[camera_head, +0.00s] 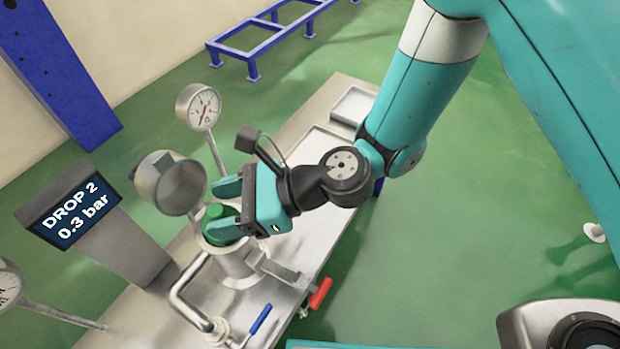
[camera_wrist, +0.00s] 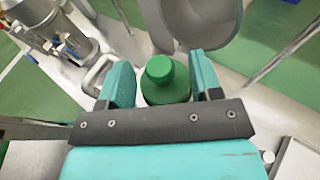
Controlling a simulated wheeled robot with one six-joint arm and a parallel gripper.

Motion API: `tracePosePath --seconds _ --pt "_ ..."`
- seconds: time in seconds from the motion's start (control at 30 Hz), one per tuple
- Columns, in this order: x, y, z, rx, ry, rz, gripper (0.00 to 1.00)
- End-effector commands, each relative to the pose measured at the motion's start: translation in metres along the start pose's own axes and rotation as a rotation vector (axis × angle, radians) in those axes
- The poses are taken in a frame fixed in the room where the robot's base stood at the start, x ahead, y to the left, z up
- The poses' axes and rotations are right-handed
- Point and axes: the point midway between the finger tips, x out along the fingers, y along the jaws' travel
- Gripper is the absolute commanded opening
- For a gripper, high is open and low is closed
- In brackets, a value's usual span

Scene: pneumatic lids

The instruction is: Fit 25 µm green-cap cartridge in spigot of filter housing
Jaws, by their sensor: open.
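The green-cap cartridge (camera_head: 221,228) stands in the mouth of the steel filter housing (camera_head: 238,268); only its green cap shows, and how deep it sits is hidden. The housing's round lid (camera_head: 171,184) is swung up behind it. My gripper (camera_head: 222,207) is open, with its fingers on either side of the cap. In the wrist view the cap (camera_wrist: 165,80) lies between the two fingers (camera_wrist: 160,88), with a small gap at the left finger; contact at the right finger is unclear. The spigot is hidden inside the housing.
A display (camera_head: 72,213) reads DROP 2, 0.3 bar. A pressure gauge (camera_head: 199,107) stands behind the lid. A bent pipe (camera_head: 185,290), a blue-handled valve (camera_head: 260,320) and a red handle (camera_head: 321,293) are near the housing. An empty tray (camera_head: 352,106) lies at the bench's far end.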

Motion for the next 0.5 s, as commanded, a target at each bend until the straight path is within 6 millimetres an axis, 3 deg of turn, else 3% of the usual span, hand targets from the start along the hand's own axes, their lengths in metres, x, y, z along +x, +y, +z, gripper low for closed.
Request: tracePosePath --seconds 0.3,0.5 --pt "-0.085 -0.002 0.001 0.006 0.0 -0.007 0.59" --pt "-0.122 -0.002 0.001 0.002 0.0 -0.005 0.59"
